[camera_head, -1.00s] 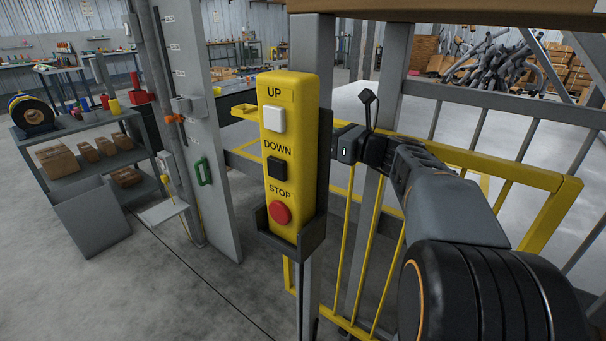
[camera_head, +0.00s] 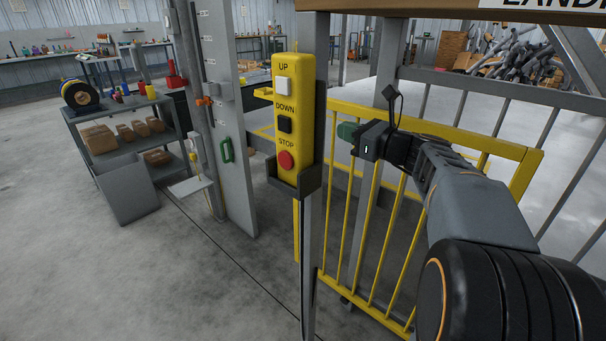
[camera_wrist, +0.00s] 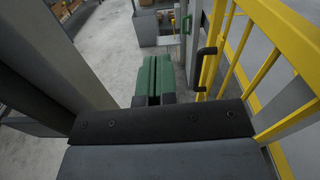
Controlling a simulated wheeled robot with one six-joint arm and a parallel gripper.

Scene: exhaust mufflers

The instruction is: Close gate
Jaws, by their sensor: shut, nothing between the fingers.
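My gripper (camera_head: 347,132) is in front of the gate's upper part in the head view, just right of the control box. Its green fingers (camera_wrist: 152,80) are shut and empty. In the wrist view they are left of the black handle, with a gap between. Whether the gate is latched cannot be seen.
A yellow control box (camera_head: 294,115) with UP, DOWN and STOP buttons is on a grey post close left of my gripper. A grey column with a green handle (camera_head: 227,150) and a shelf cart with boxes (camera_head: 122,142) stand farther left. Floor at lower left is clear.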

